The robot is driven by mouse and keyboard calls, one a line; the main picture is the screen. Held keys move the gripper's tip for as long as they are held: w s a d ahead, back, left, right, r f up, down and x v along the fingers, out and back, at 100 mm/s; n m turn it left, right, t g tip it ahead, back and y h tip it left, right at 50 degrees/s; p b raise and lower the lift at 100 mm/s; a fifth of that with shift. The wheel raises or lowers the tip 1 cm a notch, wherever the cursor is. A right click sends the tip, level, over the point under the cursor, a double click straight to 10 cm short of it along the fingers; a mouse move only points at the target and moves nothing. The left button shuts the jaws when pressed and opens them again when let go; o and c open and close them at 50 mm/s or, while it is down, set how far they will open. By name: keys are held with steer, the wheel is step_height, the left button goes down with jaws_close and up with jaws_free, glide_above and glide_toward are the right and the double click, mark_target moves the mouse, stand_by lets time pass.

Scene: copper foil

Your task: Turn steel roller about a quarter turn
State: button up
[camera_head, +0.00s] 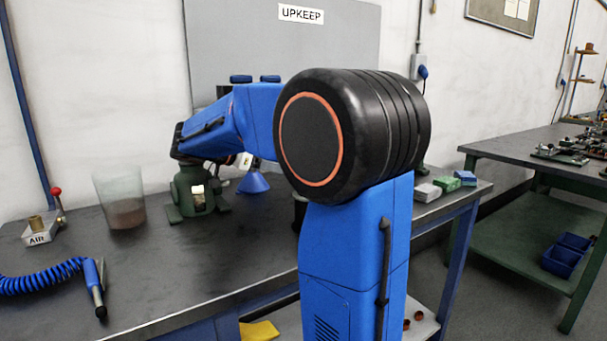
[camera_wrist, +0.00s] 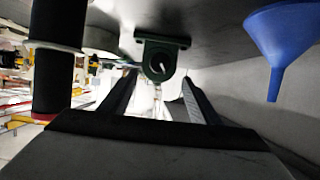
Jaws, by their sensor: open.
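A green stand (camera_head: 190,192) is on the bench below the end of my arm in the head view. In the wrist view a green bracket (camera_wrist: 157,60) with a round hole shows just beyond the fingertips, a pale pin or shaft end in the hole. I cannot clearly pick out the steel roller; a bright, blurred area shows between the fingers. My gripper (camera_wrist: 158,80) is open, its two dark fingers apart, and the bracket lies ahead between them. In the head view my arm hides the gripper.
A blue funnel (camera_head: 253,181) stands close right of the green stand, also in the wrist view (camera_wrist: 283,38). A clear bin (camera_head: 121,200), an AIR block (camera_head: 42,229) and a blue air hose (camera_head: 45,278) lie left. Small blocks (camera_head: 447,184) sit right. The front middle bench is clear.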

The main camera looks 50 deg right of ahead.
steer(key=x, duration=0.9)
steer(key=shift+d, duration=0.2)
steer(key=c, duration=1.1)
